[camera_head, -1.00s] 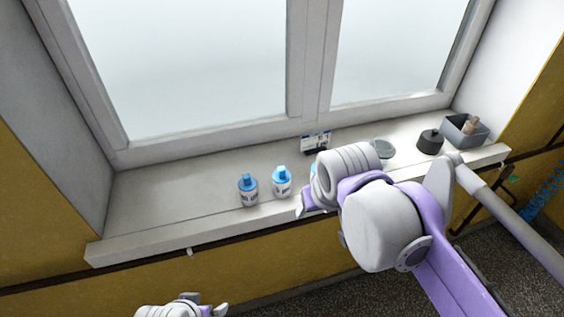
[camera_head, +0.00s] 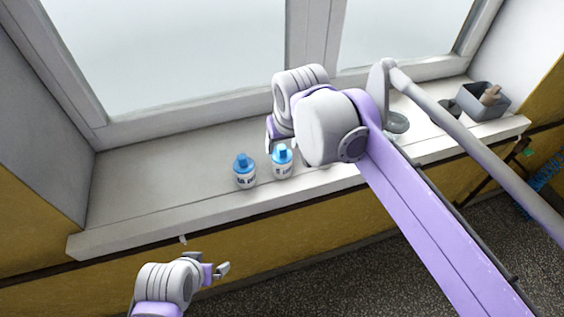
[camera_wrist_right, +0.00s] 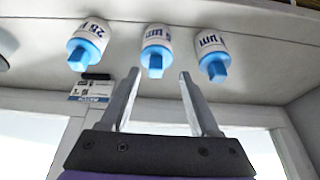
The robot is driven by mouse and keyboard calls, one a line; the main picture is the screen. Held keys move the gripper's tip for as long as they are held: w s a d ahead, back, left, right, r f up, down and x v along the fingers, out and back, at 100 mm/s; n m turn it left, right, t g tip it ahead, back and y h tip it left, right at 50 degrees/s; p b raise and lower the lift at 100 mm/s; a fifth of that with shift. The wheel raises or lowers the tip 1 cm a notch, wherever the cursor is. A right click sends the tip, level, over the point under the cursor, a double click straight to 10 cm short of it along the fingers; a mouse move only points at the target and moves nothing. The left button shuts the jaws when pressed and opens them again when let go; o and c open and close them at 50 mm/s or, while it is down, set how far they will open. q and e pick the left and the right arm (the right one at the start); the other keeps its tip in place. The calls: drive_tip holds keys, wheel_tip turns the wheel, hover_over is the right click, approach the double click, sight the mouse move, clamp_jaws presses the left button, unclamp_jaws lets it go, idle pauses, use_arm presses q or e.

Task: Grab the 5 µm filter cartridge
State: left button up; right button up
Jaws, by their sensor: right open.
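Three white filter cartridges with blue caps stand on the window sill. In the right wrist view they hang upside down in the picture: a left one marked 20 (camera_wrist_right: 88,42), a middle one (camera_wrist_right: 157,48) and a right one (camera_wrist_right: 212,52). The last two show "µm", but their numbers are not clear, so I cannot tell which is 5 µm. My right gripper (camera_wrist_right: 160,74) is open and empty, its fingertips either side of the middle cap in the picture. The head view shows the left cartridge (camera_head: 244,171) and another (camera_head: 282,162). My left gripper (camera_head: 222,269) is low, in front of the sill.
The sill (camera_head: 150,205) is bare on the left. A small printed card (camera_wrist_right: 91,90) stands behind the cartridges. A grey bin (camera_head: 482,101) stands at the right end, with a grey cup (camera_head: 397,123) nearer. The window lies close behind.

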sight(283, 148)
drive_tip(key=x, duration=0.4)
drive_tip(key=shift+w+d+f+b, duration=0.15)
drive_tip(key=shift+w+d+b, duration=0.05)
drive_tip(key=shift+w+b, duration=0.2)
clamp_jaws()
idle(1.0)
